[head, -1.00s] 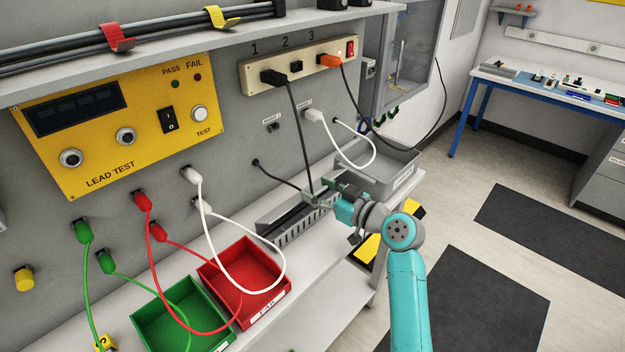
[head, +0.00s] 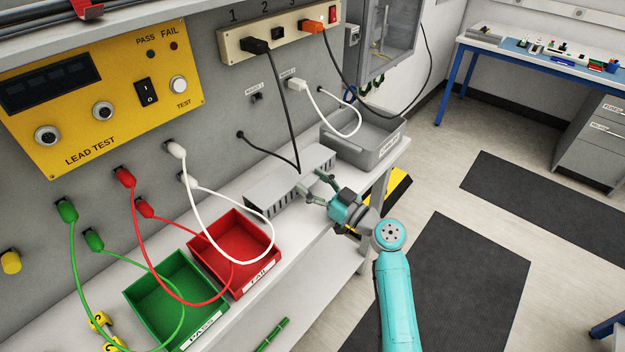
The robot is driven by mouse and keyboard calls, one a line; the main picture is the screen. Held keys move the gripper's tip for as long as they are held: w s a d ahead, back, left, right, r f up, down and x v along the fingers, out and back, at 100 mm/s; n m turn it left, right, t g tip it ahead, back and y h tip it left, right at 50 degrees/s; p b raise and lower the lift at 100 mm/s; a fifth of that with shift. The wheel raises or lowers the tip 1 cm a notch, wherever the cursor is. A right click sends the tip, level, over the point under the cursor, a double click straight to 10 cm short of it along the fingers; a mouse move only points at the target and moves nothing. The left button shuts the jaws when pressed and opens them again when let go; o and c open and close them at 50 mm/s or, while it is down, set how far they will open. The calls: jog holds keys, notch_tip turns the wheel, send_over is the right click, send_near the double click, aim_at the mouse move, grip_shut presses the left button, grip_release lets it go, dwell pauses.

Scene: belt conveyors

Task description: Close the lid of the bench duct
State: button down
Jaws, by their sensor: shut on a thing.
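The grey slotted bench duct (head: 294,194) lies on the white bench against the back panel. Its pale grey lid (head: 275,184) lies flat along the top, and the inside is hidden. My gripper (head: 314,183) is at the front edge of the duct near its right half. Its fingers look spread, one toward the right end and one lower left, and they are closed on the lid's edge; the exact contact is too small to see.
A grey tray (head: 352,151) stands right of the duct. A red bin (head: 270,243) and a green bin (head: 140,300) stand to its left, with red, white and green leads looping over them. Floor right of the bench is clear, with dark mats (head: 460,290).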

jog(key=shift+f, duration=0.7)
jog(key=shift+c, duration=2.2)
grip_release()
jog(key=shift+o, duration=1)
jog(key=shift+r, duration=0.2)
jog(key=v, duration=1.2)
jog(key=shift+f, duration=0.15)
